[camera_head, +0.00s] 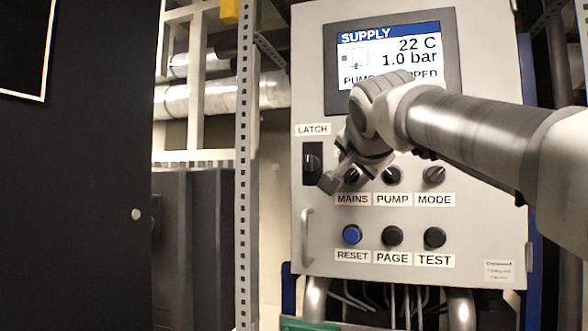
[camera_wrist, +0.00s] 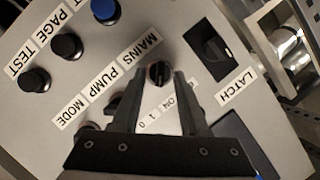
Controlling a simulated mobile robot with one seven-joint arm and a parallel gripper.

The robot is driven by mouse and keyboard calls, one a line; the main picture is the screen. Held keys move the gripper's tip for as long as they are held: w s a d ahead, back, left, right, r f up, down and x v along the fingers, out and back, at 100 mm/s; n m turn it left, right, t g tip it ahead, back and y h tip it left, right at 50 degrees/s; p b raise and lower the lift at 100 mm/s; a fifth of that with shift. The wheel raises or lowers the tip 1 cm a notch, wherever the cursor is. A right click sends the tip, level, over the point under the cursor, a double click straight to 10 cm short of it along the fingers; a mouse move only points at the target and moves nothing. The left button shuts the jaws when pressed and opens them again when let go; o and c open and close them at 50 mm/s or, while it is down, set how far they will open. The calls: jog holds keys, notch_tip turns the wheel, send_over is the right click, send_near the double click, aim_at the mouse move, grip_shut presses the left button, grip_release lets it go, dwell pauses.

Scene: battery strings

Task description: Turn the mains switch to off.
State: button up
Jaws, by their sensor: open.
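The mains switch is a black rotary knob (camera_wrist: 158,74) above the MAINS label (camera_head: 352,199) on a grey control panel (camera_head: 470,290). In the head view my gripper (camera_head: 334,182) is at the panel and partly covers the knob. In the wrist view my gripper (camera_wrist: 156,72) is open, with one finger on each side of the knob. I see gaps between the fingers and the knob. I cannot tell whether the fingertips reach around it or stop short of the panel. Small position marks by the knob are partly hidden.
Pump (camera_head: 391,175) and mode (camera_head: 433,175) knobs sit right of mains. Below are the blue reset button (camera_head: 352,234) and black page (camera_head: 392,236) and test (camera_head: 434,238) buttons. The latch switch (camera_head: 312,163) and a handle (camera_head: 307,236) are on the left. A display (camera_head: 450,95) reads SUPPLY.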

grip_shut()
jog(key=shift+n, duration=0.3)
dwell(0.4)
jog(key=shift+w+a+r+n+g+h+p, duration=0.1)
jog(key=shift+r+n+g+h+p, duration=0.1)
jog(key=shift+n+g+h+p, duration=0.65)
jog(key=n, duration=0.1)
jog(key=n+h, duration=0.1)
jog(key=n+h+p, duration=0.1)
jog(key=n, duration=0.1)
jog(key=shift+w+a+g, duration=0.1)
jog(key=shift+a+g, duration=0.15)
jog(key=shift+a, duration=0.05)
jog(key=n+h, duration=0.2)
jog(key=n, duration=0.1)
jog(key=shift+a+g+p, duration=0.2)
jog(key=shift+g+p, duration=0.2)
jog(key=shift+w+a+f+n+h, duration=0.1)
jog(key=shift+n+h, duration=0.4)
jog(key=shift+n, duration=0.25)
jog(key=shift+a+f+n+h, duration=0.1)
jog(key=shift+n+h, duration=0.35)
jog(key=shift+n, duration=0.25)
